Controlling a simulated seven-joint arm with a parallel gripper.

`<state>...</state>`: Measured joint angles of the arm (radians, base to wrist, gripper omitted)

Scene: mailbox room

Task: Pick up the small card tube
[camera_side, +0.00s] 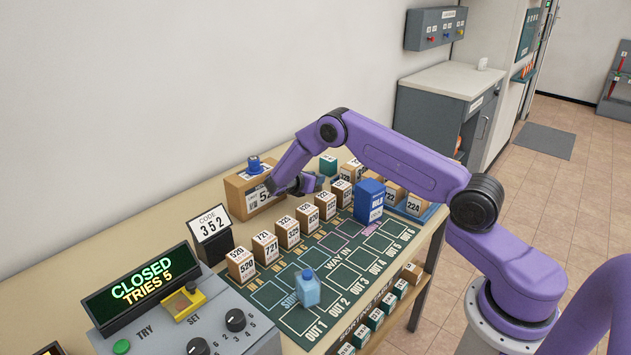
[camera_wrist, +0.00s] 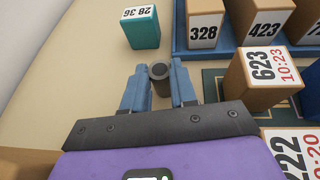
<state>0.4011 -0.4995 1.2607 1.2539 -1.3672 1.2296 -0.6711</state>
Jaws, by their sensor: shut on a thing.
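My gripper (camera_side: 310,183) is low over the back part of the table, beside the large brown carton. In the wrist view, its two blue fingers (camera_wrist: 158,68) are closed on a small dark grey tube (camera_wrist: 160,78) with a round open end facing the camera. The tube stands between the fingertips, and its lower part is hidden. I cannot tell whether it touches the table. In the side view I cannot make out the tube at the gripper.
A teal block (camera_wrist: 141,28) stands just beyond the fingers. A numbered box 623 (camera_wrist: 262,78) and a blue tray (camera_wrist: 181,38) with boxes are to the right. A brown carton (camera_side: 236,197), a blue box (camera_side: 369,203) and a row of numbered boxes (camera_side: 287,233) surround the arm.

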